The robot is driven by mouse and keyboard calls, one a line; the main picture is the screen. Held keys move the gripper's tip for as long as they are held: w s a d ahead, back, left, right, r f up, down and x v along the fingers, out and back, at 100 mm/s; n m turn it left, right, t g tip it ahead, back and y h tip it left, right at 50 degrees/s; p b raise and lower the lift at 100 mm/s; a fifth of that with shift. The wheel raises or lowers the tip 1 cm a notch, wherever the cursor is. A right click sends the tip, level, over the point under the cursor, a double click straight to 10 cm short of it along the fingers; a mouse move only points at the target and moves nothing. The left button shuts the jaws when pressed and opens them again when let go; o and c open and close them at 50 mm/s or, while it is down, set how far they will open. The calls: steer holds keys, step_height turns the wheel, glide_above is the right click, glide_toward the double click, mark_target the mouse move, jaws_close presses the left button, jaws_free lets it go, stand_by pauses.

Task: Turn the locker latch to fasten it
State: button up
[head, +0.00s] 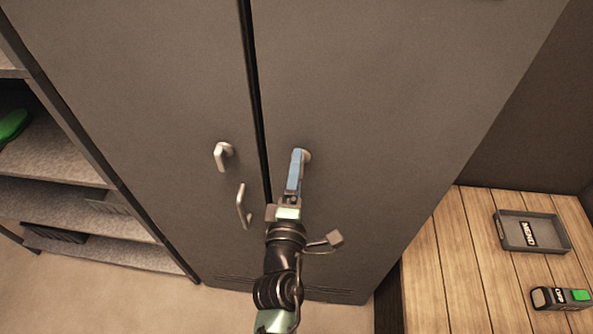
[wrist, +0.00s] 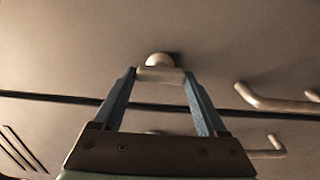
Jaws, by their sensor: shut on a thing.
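The locker (head: 380,120) is a tall grey-brown cabinet with two closed doors and a dark vertical gap between them. My gripper (head: 298,158) reaches up to the right door and is shut on a pale metal latch (head: 306,155). In the wrist view the latch (wrist: 160,72) has a round hub against the door, with its lever between the tips of my two blue fingers (wrist: 160,80). The fingers hide part of the lever, so its exact angle is hard to tell. A similar bent latch (head: 223,155) is on the left door.
A pull handle (head: 243,207) is on the left door; another handle (wrist: 280,102) shows near my gripper in the wrist view. Shelves (head: 60,160) stand at left. A wooden table (head: 460,260) at right holds a grey tray (head: 533,247) and a dark box (head: 560,298).

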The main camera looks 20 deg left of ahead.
steer(key=o, duration=1.3)
steer(key=shift+s, duration=0.1)
steer(key=b+v, duration=0.3)
steer(key=v, duration=0.9)
steer(key=shift+s+d, duration=0.15)
steer(key=shift+s, duration=0.2)
